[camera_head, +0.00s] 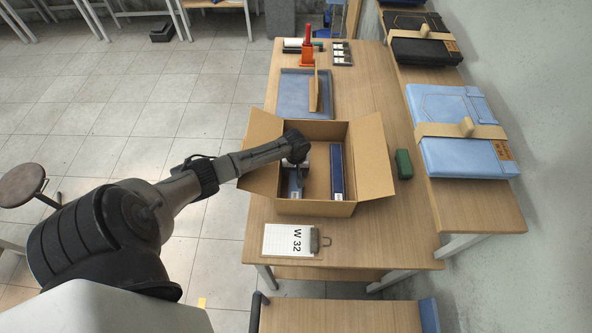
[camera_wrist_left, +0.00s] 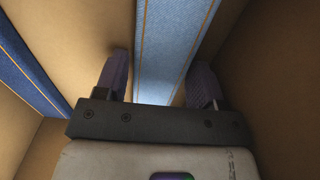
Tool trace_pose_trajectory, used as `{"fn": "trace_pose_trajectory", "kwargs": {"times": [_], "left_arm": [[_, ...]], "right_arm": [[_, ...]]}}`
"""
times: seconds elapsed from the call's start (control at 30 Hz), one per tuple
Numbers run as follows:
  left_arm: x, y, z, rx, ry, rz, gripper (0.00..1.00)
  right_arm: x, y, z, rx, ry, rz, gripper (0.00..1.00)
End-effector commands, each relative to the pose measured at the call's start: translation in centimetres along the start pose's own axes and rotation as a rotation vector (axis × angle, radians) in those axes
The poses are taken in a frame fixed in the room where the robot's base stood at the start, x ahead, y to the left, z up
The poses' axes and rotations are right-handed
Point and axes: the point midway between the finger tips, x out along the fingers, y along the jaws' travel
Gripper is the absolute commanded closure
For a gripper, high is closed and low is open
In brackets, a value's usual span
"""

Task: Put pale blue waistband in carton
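The open carton (camera_head: 316,208) stands on the wooden table with its flaps spread. The pale blue waistband (camera_head: 294,185) lies in the carton's left part, partly hidden under my left gripper (camera_head: 294,163). In the left wrist view the pale blue waistband (camera_wrist_left: 163,60) runs between the two fingers of my left gripper (camera_wrist_left: 161,82). The fingers stand apart, one on each side, with a narrow gap visible beside the band. A dark blue waistband (camera_head: 337,170) lies in the carton's right part; it also shows in the left wrist view (camera_wrist_left: 28,72). My right gripper is not in view.
A clipboard (camera_head: 283,241) marked "W 32" lies before the carton. A green box (camera_head: 403,164) stands right of it. A blue tray (camera_head: 297,90) and an orange stand (camera_head: 306,54) are behind. Folded pale blue jeans (camera_head: 450,104) lie on the side bench.

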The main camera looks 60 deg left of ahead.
Motion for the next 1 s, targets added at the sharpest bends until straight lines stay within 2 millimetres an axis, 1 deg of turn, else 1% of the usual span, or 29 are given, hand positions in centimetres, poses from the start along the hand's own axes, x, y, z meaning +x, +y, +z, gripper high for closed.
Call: {"fn": "trace_pose_trajectory", "kwargs": {"times": [0.13,0.23,0.37,0.6,0.7,0.83,1.0], "left_arm": [[-0.3,0.0,0.0,0.001,0.001,0.000,0.37],[-1.2,0.0,-0.1,0.001,0.002,0.001,0.37],[-3.5,0.0,-0.1,0.002,0.003,0.000,0.37],[-8.0,0.0,-0.1,0.002,0.002,0.002,0.37],[-9.5,0.0,0.0,0.002,0.002,0.000,0.37],[-11.0,0.0,0.0,0.001,0.000,0.001,0.37],[-12.0,0.0,0.0,0.001,-0.001,0.000,0.37]], "right_arm": [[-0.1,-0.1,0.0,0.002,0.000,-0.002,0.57],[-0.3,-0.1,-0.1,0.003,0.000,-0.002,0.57],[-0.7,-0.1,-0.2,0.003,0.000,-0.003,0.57],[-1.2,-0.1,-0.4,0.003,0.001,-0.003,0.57],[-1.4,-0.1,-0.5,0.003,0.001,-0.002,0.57],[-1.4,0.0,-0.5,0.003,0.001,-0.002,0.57],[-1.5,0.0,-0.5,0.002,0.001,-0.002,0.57]]}}
